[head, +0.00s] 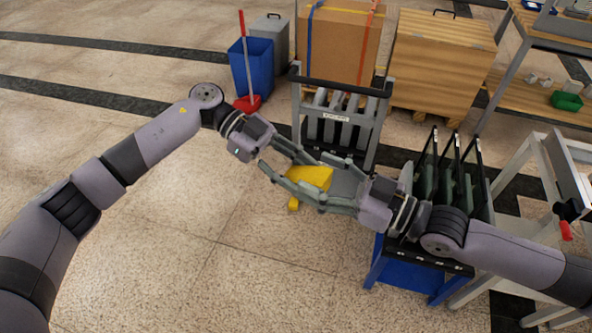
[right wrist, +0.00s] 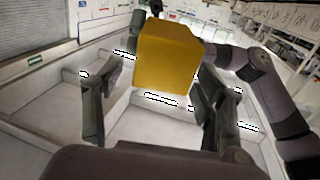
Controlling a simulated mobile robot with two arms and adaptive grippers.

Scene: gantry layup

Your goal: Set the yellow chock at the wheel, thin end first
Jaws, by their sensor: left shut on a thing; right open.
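The yellow chock (head: 312,179) is held in the air between my two grippers in the head view. My left gripper (head: 298,172) is shut on it from the left. My right gripper (head: 325,184) faces it from the right with its fingers spread. In the right wrist view the chock (right wrist: 167,57) shows as a yellow block between the open fingers of my right gripper (right wrist: 155,100). Light gaps show between the chock and both fingers there. Its thin end cannot be made out clearly. I cannot pick out the wheel in either view.
A grey metal cart (head: 338,118) with upright slats stands behind the grippers. A blue stand (head: 408,272) with dark upright plates is under my right arm. A blue bin (head: 252,66), cardboard box (head: 338,40) and wooden crate (head: 440,60) stand farther back. Floor at front left is clear.

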